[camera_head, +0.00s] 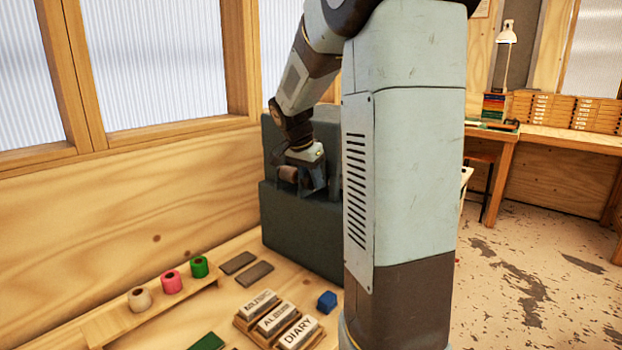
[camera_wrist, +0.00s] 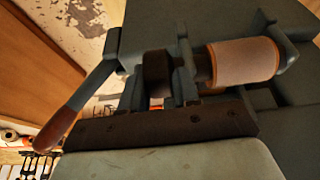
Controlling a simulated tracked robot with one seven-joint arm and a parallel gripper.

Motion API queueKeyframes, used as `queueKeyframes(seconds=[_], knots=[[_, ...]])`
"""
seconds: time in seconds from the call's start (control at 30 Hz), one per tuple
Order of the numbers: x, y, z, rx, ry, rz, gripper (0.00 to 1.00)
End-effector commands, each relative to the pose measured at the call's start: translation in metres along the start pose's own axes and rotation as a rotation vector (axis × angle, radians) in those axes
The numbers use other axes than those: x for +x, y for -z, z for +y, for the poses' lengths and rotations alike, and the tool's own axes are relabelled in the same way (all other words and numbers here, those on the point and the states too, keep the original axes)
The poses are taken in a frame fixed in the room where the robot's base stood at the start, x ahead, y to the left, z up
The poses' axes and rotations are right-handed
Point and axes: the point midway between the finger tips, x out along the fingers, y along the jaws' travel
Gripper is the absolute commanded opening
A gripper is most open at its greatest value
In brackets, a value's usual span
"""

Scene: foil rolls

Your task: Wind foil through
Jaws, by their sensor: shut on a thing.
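A dark blue-grey machine (camera_head: 303,232) stands on the bench by the wall. A copper-pink roll (camera_head: 288,173) sits on its upper front. The roll (camera_wrist: 245,62) is at the upper right in the wrist view, on a grey support. My gripper (camera_head: 312,180) is down at the machine beside the roll. In the wrist view my gripper (camera_wrist: 168,88) is shut on a dark round knob (camera_wrist: 155,72) left of the roll. The contact is partly hidden. A grey lever with a brown handle (camera_wrist: 62,128) slants at the left. No loose foil strip is clear.
A wooden rack (camera_head: 105,328) carries a cream roll (camera_head: 140,299), a pink roll (camera_head: 171,281) and a green roll (camera_head: 199,266). Lettered blocks (camera_head: 297,332), a blue cube (camera_head: 327,301) and dark flat bars (camera_head: 238,262) lie on the bench. My arm hides part of the machine.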

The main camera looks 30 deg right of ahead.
Motion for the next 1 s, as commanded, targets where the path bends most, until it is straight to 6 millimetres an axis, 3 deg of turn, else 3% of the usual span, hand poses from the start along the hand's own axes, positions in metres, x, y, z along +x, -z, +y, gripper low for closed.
queueKeyframes(seconds=[1.0], knots=[[0.0037,0.0062,-0.0022,-0.002,0.005,-0.598,0.0]])
